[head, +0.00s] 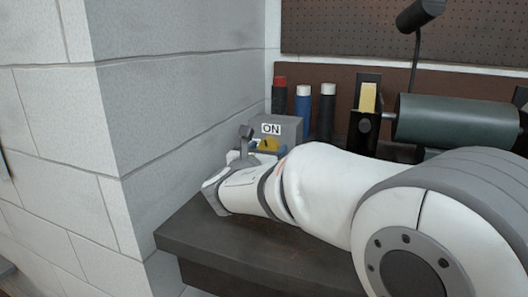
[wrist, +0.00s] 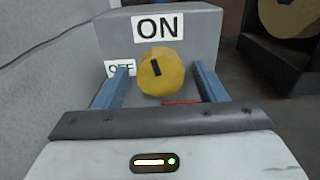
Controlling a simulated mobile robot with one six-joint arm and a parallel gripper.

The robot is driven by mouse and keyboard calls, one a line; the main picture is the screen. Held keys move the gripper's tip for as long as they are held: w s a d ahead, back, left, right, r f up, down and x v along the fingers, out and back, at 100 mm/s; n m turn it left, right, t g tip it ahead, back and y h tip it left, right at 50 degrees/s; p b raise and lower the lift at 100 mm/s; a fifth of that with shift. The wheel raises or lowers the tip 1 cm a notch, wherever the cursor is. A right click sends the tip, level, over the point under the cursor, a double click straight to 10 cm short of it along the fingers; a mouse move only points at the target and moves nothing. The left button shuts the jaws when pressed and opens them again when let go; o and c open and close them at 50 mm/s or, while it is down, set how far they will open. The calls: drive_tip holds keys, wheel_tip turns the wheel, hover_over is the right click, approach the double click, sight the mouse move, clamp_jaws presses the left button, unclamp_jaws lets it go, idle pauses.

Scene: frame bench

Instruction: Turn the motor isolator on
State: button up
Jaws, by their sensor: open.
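The motor isolator is a grey box (wrist: 200,42) with an ON label (wrist: 157,27) above its yellow knob (wrist: 160,82) and an OFF label (wrist: 120,68) to the left, partly hidden by a finger. The knob's black mark is near upright, leaning slightly left. My gripper (wrist: 161,68) is open, its two blue fingers on either side of the knob, with a gap visible on each side. In the head view the box (head: 290,126) and knob (head: 267,144) show just beyond my gripper, whose fingertips are mostly hidden.
A block wall (head: 180,90) stands close on the left. A motor-like green cylinder (head: 455,120) and a black stand (head: 366,110) are to the right on the dark bench (head: 240,250).

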drive_tip(key=c, duration=1)
drive_tip(key=shift+o, duration=0.2)
drive_tip(key=shift+f+m+b, duration=0.25)
drive_tip(key=shift+m+b, duration=0.55)
drive_tip(key=shift+b, duration=0.35)
drive_tip(key=shift+r+m+b, duration=0.3)
drive_tip(key=shift+m+b, duration=0.3)
drive_tip(key=shift+m, duration=0.2)
drive_tip(key=o, duration=1)
drive_tip(key=shift+c, duration=0.2)
drive_tip(key=p+v, duration=0.1)
drive_tip(key=v, duration=0.5)
drive_tip(key=shift+s+a, duration=0.15)
drive_tip(key=shift+s, duration=0.1)
drive_tip(key=shift+s+a, duration=0.15)
drive_tip(key=shift+s, duration=0.4)
